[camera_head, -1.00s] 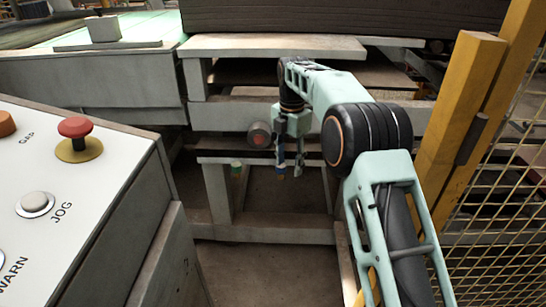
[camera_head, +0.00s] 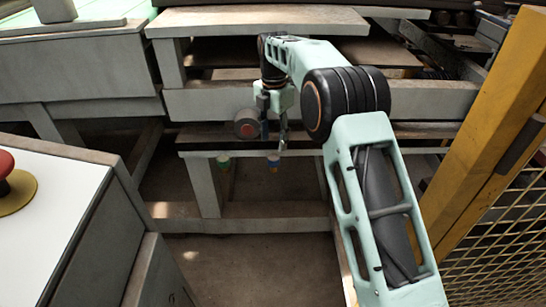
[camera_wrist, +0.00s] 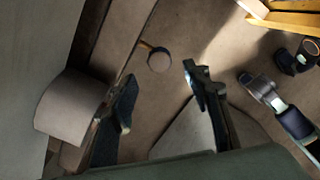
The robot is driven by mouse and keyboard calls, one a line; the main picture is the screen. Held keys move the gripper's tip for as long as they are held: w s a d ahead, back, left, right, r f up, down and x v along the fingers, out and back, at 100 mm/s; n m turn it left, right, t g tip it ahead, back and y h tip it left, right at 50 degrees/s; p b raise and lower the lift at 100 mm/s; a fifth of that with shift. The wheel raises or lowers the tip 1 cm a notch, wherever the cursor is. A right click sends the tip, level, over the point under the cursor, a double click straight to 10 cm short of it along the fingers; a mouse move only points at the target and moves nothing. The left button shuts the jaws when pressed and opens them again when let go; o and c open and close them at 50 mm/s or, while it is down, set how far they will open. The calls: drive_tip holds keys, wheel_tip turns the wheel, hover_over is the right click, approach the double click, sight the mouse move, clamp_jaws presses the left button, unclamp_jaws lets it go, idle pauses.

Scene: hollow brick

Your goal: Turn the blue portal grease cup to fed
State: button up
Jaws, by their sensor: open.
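The blue grease cup (camera_head: 273,160) hangs at the rail of the low frame in the head view, with an orange part below its blue top. My gripper (camera_head: 274,138) points down just above it in that view, its fingers apart and empty. In the wrist view my open gripper (camera_wrist: 160,102) frames bare floor. A small round cup-like thing (camera_wrist: 159,61) with a short orange-brown stub shows beyond the fingertips there. Its colour is dull, so I cannot tell which cup it is. No contact with a cup shows.
A similar green cup (camera_head: 223,162) hangs left of the blue one. A grey cylinder with a reddish end (camera_head: 247,124) sits close left of my gripper. A control console (camera_head: 60,220) stands front left. A yellow post (camera_head: 490,140) and mesh guard (camera_head: 495,240) stand right.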

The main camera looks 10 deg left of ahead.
sight(273, 157)
wheel_tip(273, 157, down, 8)
drive_tip(key=shift+r+b, duration=0.15)
drive_tip(key=shift+b, duration=0.85)
drive_tip(key=shift+c, duration=0.4)
drive_tip(key=c, duration=1.1)
drive_tip(key=shift+o, duration=0.2)
